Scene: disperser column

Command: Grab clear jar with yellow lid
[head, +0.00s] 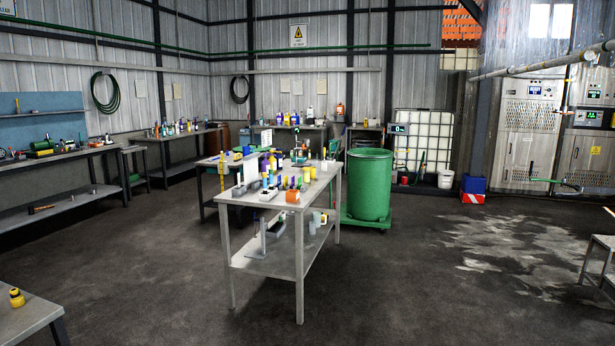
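Neither of my grippers shows in the head view. I cannot pick out a clear jar with a yellow lid for certain. A small yellow item (17,298) with a narrower top stands on the grey table corner at the lower left. Its body looks yellow or amber, and I cannot tell if it is a jar. Several small bottles and containers, some yellow, stand on the metal table (300,212) in the middle. They are too small to tell apart, and some hide others.
A green drum (368,190) on a wheeled base stands behind the middle table. Benches with bottles line the left wall (60,160) and back wall. A white bucket (445,180) and a blue box (473,185) stand at the back right.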

